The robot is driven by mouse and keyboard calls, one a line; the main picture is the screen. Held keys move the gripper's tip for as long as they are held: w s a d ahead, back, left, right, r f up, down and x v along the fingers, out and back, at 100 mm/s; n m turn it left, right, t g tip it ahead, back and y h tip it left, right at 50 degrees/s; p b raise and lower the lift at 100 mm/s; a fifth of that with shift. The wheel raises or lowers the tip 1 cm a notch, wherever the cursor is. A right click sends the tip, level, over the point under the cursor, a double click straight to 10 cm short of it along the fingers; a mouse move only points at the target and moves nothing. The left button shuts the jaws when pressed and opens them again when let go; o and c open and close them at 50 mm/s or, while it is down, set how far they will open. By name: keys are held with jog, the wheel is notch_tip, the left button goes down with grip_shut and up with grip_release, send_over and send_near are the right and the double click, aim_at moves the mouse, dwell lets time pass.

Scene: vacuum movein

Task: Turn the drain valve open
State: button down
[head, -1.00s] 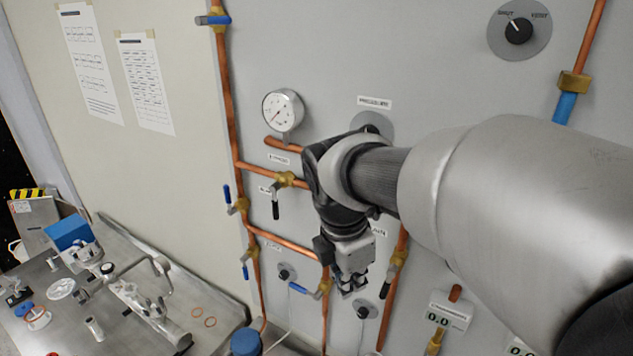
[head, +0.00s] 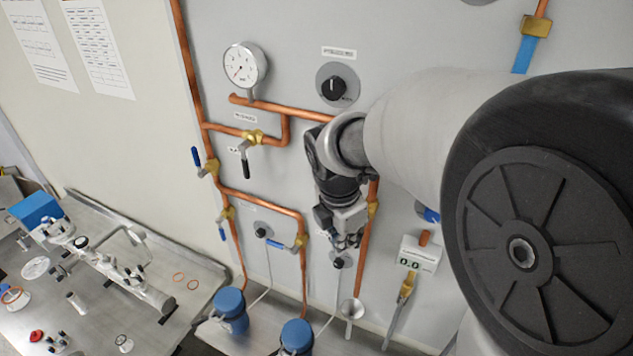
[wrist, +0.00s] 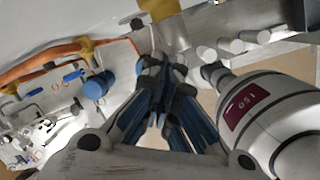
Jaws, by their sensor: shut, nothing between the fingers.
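The drain valve (head: 373,208) is a brass fitting on the right-hand copper pipe of the grey panel. My gripper partly hides it in the head view, and its handle and label do not show clearly. My gripper (head: 346,241) hangs just left of and below the brass body, fingers pointing down, shut and empty. In the wrist view the closed fingers (wrist: 163,68) lie just below a brass fitting (wrist: 160,9) at the top edge. I cannot tell whether they touch the valve or its handle.
Left of my gripper is a valve with a blue handle (head: 281,250). A pressure gauge (head: 245,65) and black knob (head: 333,86) are above. A funnel (head: 352,307) and blue-topped bottles (head: 230,303) are below. A display box (head: 418,254) is at right. The bench (head: 140,275) stands left.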

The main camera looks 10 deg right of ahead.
jog(key=shift+d+f, duration=0.15)
jog(key=shift+d, duration=0.3)
